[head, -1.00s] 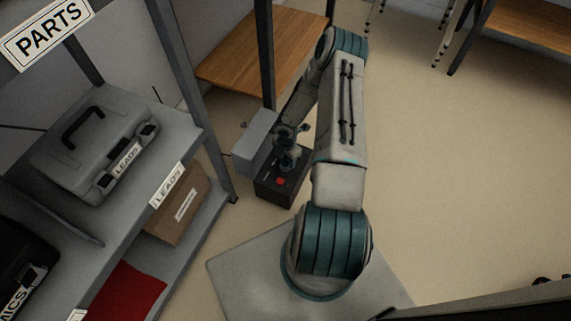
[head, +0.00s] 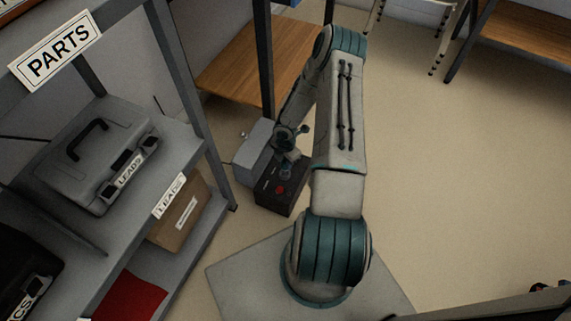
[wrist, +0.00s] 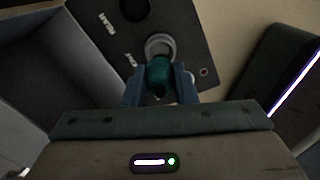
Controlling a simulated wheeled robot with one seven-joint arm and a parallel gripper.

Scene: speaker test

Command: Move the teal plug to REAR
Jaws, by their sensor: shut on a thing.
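The teal plug (wrist: 159,70) is between the two fingers of my gripper (wrist: 160,88) in the wrist view, and the fingers are shut on it. Its far end overlaps a grey ring (wrist: 158,45) on a black panel box (wrist: 190,25); I cannot tell whether it is seated in the ring or just over it. A dark round opening (wrist: 134,8) lies farther up on the panel. In the head view the black box (head: 268,201) stands under my gripper (head: 287,166), with a red spot on top.
A grey box (head: 250,150) stands just behind the black box. A metal shelf at the left holds a grey LEADS case (head: 80,180), with a cardboard box (head: 185,215) and a red item (head: 130,298) below. Wooden benches stand behind.

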